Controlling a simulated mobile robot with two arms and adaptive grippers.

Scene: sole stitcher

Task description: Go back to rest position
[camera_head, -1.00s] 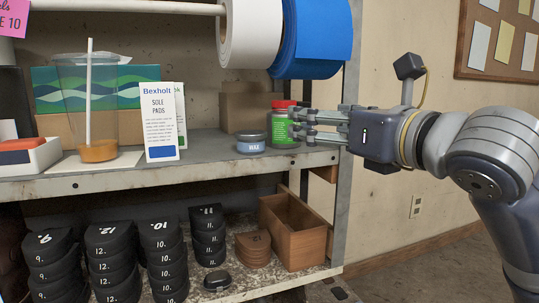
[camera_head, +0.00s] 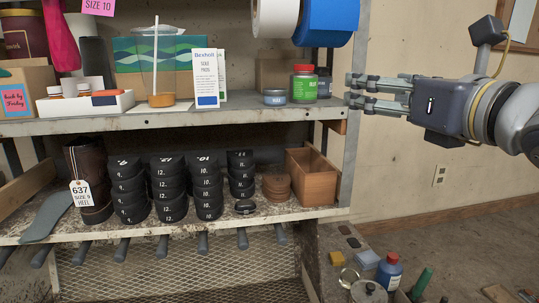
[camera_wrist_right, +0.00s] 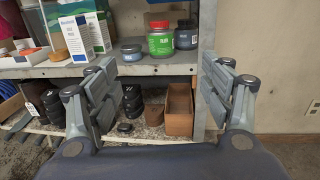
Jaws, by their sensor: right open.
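My right gripper (camera_head: 380,94) is to the right of the shelf unit in the head view, pointing left toward its right post. Its fingers are spread and empty, and in the right wrist view (camera_wrist_right: 160,95) they frame the shelf's right end. The green jar with a red lid (camera_head: 303,82) stands on the upper shelf (camera_head: 200,116), left of the fingertips and apart from them. The blue-grey wax tin (camera_head: 275,97) sits to the left of the jar. My left gripper is not in view.
The lower shelf holds stacked black heel pads (camera_head: 207,188), a wooden box (camera_head: 312,178) and a brown boot (camera_head: 88,181). A white and blue sole pads box (camera_head: 206,78) stands on the upper shelf. Bottles and tins (camera_head: 388,272) stand low at the right. Free space lies before the wall.

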